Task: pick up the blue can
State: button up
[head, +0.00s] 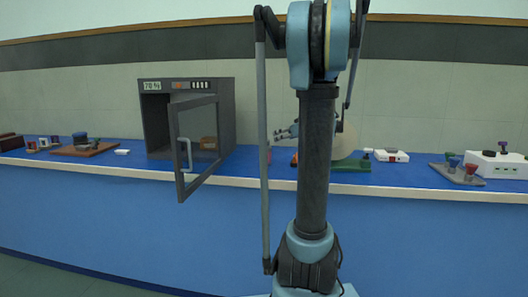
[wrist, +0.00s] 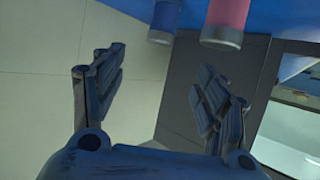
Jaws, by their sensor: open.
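The blue can (wrist: 164,20) shows at the top of the wrist view, cut off by the frame edge, with a pale grey end. A pink-red can (wrist: 225,22) stands to its right, with a small gap between them. My gripper (wrist: 158,72) is open in the wrist view, its fingers spread and nothing between them. Both cans lie beyond the fingertips. In the head view my gripper (head: 281,133) is above the blue bench, partly behind my arm. I cannot make out the blue can in the head view; my arm may hide it.
A dark grey cabinet (head: 158,122) with its door (head: 198,145) swung open stands on the blue bench (head: 120,195), left of my arm. A green-based device (head: 352,164) and a white box (head: 392,156) sit to the right. Further right is a white unit (head: 497,166).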

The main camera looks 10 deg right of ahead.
aim_at(267, 140)
jog(key=x, duration=1.7)
jog(key=shift+w+a+r, duration=0.1)
jog(key=shift+w+a, duration=0.05)
jog(key=shift+a, duration=0.05)
jog(key=c, duration=1.2)
